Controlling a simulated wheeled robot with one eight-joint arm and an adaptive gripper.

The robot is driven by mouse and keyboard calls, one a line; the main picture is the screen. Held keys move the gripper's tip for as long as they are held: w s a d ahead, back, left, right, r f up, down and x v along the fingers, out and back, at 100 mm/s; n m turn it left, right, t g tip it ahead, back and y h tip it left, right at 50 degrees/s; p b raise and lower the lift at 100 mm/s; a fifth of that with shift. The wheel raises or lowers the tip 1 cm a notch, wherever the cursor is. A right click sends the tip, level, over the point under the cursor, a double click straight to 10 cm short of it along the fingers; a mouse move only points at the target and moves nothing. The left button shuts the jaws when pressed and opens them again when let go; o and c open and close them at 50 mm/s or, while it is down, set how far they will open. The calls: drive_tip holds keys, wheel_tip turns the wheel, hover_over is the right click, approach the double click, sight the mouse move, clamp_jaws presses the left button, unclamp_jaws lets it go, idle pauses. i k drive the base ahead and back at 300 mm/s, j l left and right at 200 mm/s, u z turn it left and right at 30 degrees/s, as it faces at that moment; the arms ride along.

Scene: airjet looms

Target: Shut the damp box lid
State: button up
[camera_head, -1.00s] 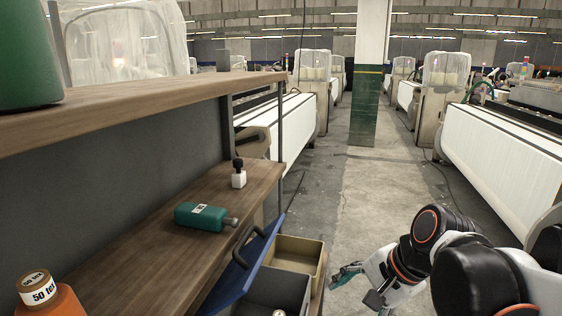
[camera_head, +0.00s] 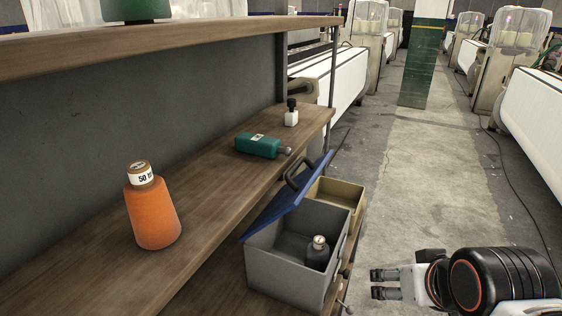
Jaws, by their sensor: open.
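The damp box (camera_head: 281,270) is a grey open-topped box on the lower shelf. Its blue lid (camera_head: 290,196) with a dark handle stands raised and tilted on the shelf side. A dark cone with a pale top (camera_head: 318,253) stands inside the box. My gripper (camera_head: 372,284) is to the right of the box, apart from it, over the floor. Its two fingers point left toward the box and are spread, with nothing between them.
A tan tray (camera_head: 338,193) sits behind the box. Looms (camera_head: 530,110) line the aisle; the floor (camera_head: 410,190) right of the shelving is clear.

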sight(290, 196)
drive_tip(key=i+u, duration=0.5)
drive_tip(key=u, duration=0.25)
drive_tip(key=k, duration=0.25)
drive_tip(key=l+z, duration=0.15)
drive_tip(key=k+l+z, duration=0.1)
drive_tip(key=l, duration=0.25)
